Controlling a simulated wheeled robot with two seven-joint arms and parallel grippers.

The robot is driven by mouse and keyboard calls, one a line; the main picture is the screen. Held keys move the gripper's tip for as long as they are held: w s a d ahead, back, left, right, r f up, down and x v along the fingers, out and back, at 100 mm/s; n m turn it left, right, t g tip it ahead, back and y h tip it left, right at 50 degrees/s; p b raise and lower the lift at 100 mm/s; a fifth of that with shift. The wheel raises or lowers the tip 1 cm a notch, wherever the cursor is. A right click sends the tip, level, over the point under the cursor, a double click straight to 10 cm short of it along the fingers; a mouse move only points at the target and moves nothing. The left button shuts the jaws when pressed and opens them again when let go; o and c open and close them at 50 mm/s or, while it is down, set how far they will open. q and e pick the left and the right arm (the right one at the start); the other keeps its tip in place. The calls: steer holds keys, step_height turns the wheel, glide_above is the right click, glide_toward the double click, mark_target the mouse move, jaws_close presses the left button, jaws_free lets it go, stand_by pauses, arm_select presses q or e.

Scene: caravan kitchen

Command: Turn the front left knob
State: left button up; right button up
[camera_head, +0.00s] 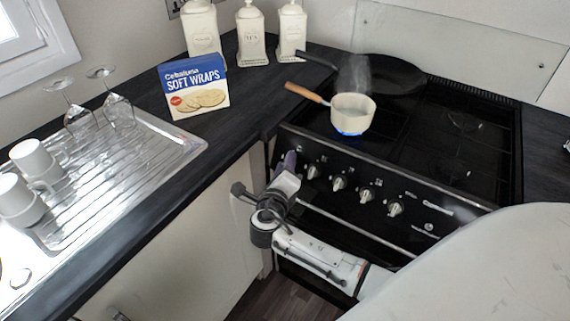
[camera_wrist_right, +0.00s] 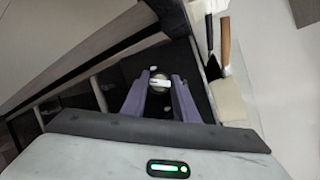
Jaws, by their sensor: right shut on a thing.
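The black stove front carries a row of light knobs; the visible ones in the head view include a left one (camera_head: 312,172), a middle one (camera_head: 338,183) and ones further right (camera_head: 366,193). My right gripper (camera_head: 288,162) is at the left end of this row, its purple fingers at the panel. In the right wrist view, a round knob with a white grip bar (camera_wrist_right: 158,83) sits between the fingers of my right gripper (camera_wrist_right: 160,90), which is shut on it. In the head view the fingers hide that knob. My left gripper is not in view.
A cream saucepan (camera_head: 352,115) steams over a blue flame on the hob; its wooden handle points left. A black frying pan (camera_head: 392,75) stands behind it. A wraps box (camera_head: 194,88) and canisters (camera_head: 251,35) are on the left worktop. An oven handle bar (camera_head: 350,226) runs below the knobs.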

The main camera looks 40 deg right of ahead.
steer(key=shift+n+y, duration=0.5)
steer(key=shift+n, duration=0.7)
steer(key=o, duration=1.1)
steer(key=shift+c, duration=0.2)
steer(key=v, duration=1)
steer(key=shift+s+r, duration=0.1)
steer(key=shift+s, duration=0.05)
